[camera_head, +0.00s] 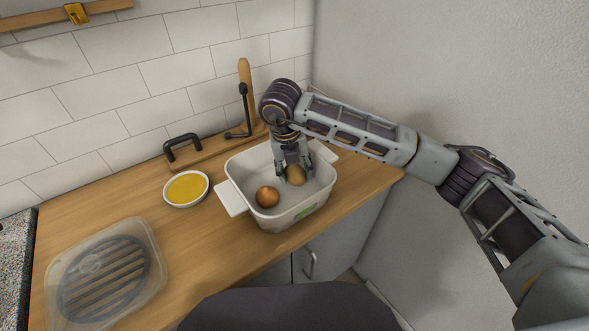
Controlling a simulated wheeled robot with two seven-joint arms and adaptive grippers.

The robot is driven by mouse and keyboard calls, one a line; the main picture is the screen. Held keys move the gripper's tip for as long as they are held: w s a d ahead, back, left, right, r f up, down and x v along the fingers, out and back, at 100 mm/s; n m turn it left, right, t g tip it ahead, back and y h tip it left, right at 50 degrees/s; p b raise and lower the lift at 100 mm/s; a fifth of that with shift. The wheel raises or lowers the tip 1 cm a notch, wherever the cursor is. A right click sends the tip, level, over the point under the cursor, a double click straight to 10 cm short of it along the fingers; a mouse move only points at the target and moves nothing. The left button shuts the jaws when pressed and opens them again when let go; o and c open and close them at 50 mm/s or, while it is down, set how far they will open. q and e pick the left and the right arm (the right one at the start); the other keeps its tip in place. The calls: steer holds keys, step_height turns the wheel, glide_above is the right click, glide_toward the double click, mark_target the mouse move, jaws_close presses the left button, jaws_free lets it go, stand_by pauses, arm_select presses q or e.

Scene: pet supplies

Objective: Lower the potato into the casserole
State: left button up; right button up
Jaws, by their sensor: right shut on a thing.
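The white casserole (300,212) stands on the wooden counter, with a handle on each side. My right gripper (293,172) points down into it from above and is shut on the brown potato (296,176). The potato is within the casserole's opening, on its right half; I cannot tell whether it touches the bottom. A round orange-brown item (267,196), perhaps an onion, lies in the casserole to the left of the potato. My left gripper is not in view.
A small white bowl of yellow contents (187,188) stands left of the casserole. A clear lidded container (107,275) lies at the counter's front left. A wooden board with a black handle (183,148) is behind. A wall (440,70) rises on the right.

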mark_target(294, 169)
steer(key=shift+f+b, duration=0.55)
steer(key=shift+f, duration=0.2)
stand_by(0.8)
steer(key=o, duration=1.2)
steer(key=shift+r, duration=0.15)
steer(key=shift+r+p, duration=4.15)
steer(key=shift+r, duration=0.9)
